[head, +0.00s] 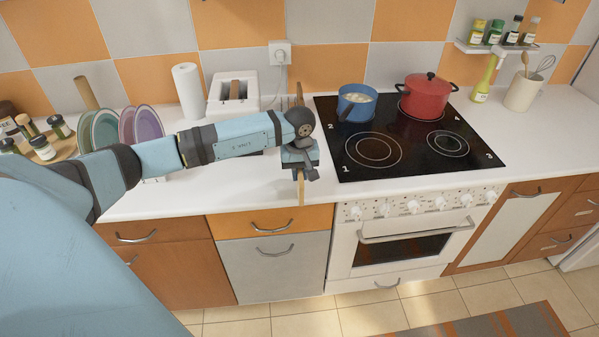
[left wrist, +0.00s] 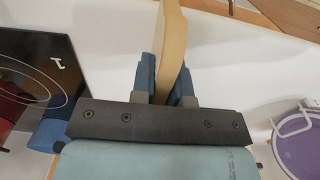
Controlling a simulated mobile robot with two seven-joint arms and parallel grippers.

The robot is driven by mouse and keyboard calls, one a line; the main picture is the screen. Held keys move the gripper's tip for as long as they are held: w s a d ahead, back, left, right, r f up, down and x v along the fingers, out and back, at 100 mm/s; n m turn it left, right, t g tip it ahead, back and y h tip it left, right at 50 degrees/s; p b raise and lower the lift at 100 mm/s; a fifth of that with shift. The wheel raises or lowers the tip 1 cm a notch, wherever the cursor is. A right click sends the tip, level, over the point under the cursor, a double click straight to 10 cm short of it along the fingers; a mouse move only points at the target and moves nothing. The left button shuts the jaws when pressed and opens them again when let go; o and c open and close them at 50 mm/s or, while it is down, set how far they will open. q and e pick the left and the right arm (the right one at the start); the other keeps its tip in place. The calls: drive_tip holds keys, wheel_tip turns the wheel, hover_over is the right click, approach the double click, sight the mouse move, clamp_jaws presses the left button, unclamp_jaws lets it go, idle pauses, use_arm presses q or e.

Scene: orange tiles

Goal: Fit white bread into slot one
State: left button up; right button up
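The white toaster (head: 222,103) stands on the counter by the wall, left of the stove. Its top shows dark slots, with a brown slice (head: 235,89) upright in the middle. My left gripper (head: 300,168) is over the counter's front part, right of and in front of the toaster, apart from it. Its blue fingers are shut on a thin tan slice, seen edge-on, which looks like the white bread (head: 301,190). The bread also shows between the fingers in the left wrist view (left wrist: 173,45); its faces are mostly hidden. My right gripper is not in view.
A paper roll (head: 188,90) and plates in a rack (head: 147,124) are left of the toaster. The stove (head: 405,145) with a blue pot (head: 354,108) and red pot (head: 425,98) is to the right.

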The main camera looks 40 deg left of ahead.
use_arm(q)
drive_tip(key=o, duration=0.5)
drive_tip(key=shift+c, duration=0.2)
drive_tip(key=shift+r, duration=0.1)
wheel_tip(320, 180, up, 14)
drive_tip(key=b, duration=0.2)
